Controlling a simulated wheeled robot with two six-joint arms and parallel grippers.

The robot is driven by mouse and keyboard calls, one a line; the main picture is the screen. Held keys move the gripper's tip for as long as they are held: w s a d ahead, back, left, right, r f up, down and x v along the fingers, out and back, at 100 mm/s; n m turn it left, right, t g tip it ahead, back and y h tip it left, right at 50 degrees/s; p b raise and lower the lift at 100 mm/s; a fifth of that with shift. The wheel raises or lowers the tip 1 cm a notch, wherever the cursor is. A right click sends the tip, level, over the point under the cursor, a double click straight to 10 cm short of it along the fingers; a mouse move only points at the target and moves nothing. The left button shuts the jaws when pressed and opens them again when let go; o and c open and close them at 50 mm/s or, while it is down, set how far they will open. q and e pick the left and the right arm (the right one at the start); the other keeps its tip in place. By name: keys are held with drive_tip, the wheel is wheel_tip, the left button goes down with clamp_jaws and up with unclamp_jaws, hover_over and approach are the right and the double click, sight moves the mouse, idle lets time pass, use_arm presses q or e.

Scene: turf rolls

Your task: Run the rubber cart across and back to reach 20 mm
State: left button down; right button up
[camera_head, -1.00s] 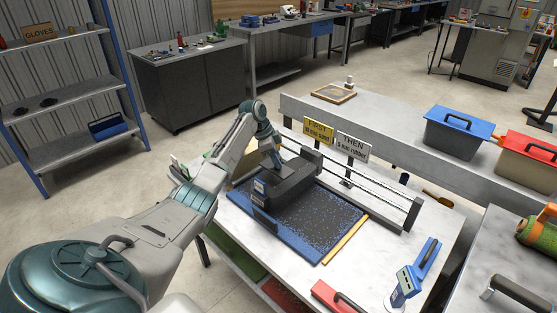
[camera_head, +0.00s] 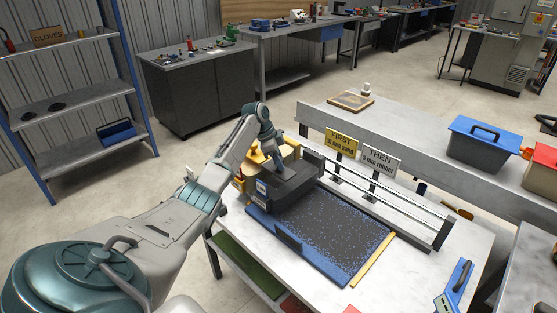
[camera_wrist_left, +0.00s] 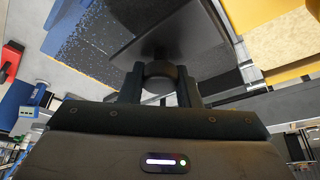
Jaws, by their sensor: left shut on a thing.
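My left gripper (camera_head: 279,166) is shut on the round knob (camera_wrist_left: 160,72) on top of the dark grey cart (camera_head: 290,190). The cart sits at the left end of the rails, over the blue-edged bed (camera_head: 262,222). Dark granules with blue speckles (camera_head: 325,226) cover the bed to the right of the cart; the bed under the cart is hidden. A yellow sign (camera_head: 341,142) reads FIRST 10 mm sand, and a white sign (camera_head: 380,161) reads THEN 5 mm rubber. My right gripper is not in view.
A yellow thing (camera_head: 289,148) stands right behind the cart at the left end. A blue handled device (camera_head: 458,280) lies at the front right of the table. A blue-lidded bin (camera_head: 482,145) stands on the back bench. Bed and rails right of the cart are clear.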

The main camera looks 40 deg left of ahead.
use_arm(q)
drive_tip(key=shift+a+r, duration=0.2)
drive_tip(key=shift+r, duration=0.1)
drive_tip(key=c, duration=1.3)
unclamp_jaws()
drive_tip(key=shift+o, duration=1.2)
drive_tip(key=shift+a, duration=0.1)
drive_tip(key=shift+f, duration=0.2)
drive_tip(key=b+v, duration=0.3)
drive_tip(key=v, duration=0.8)
drive_tip(key=shift+b, duration=0.3)
